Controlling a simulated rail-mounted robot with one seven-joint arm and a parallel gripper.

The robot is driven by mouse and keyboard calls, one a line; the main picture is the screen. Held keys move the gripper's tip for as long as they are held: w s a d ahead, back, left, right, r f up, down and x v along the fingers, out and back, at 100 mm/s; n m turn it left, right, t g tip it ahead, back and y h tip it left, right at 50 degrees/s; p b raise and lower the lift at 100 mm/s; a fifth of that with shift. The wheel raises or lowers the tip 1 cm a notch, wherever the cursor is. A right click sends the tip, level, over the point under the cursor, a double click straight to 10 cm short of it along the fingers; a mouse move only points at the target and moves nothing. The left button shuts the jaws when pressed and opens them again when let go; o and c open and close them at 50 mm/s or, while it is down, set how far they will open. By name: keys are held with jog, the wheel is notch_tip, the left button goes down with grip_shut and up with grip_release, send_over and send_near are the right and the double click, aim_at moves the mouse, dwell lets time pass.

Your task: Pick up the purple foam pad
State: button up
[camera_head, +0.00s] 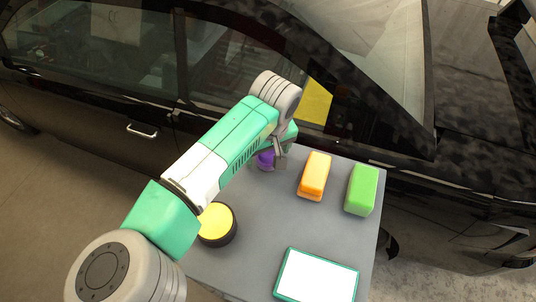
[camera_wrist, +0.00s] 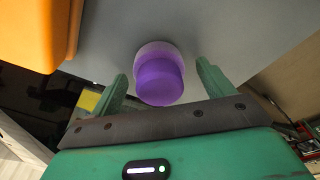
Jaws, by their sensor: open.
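The purple foam pad (camera_head: 265,159) is at the far left of the grey table, partly hidden by my arm in the head view. In the wrist view the purple pad (camera_wrist: 159,80) is round, with a paler, wider part behind a darker front part. My gripper (camera_head: 279,151) is right at the pad in the head view. In the wrist view my gripper (camera_wrist: 160,84) has its green fingers apart, one on each side of the pad. A gap shows between the pad and each finger, and nothing is held.
An orange block (camera_head: 314,175) stands right of the pad, with a green block (camera_head: 361,189) farther right. A round yellow-topped black item (camera_head: 216,224) and a white green-rimmed tray (camera_head: 316,277) are nearer on the grey table (camera_head: 262,222). A black car (camera_head: 120,110) stands close behind.

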jog(key=c, duration=1.1)
jog(key=shift+r, duration=0.15)
jog(key=shift+r, duration=0.3)
jog(key=r, duration=0.1)
jog(key=s+r, duration=0.1)
jog(key=r, duration=0.1)
jog(key=s, duration=1)
jog(key=s+a+r, duration=0.1)
jog(key=s, duration=0.4)
jog(key=shift+b, duration=0.3)
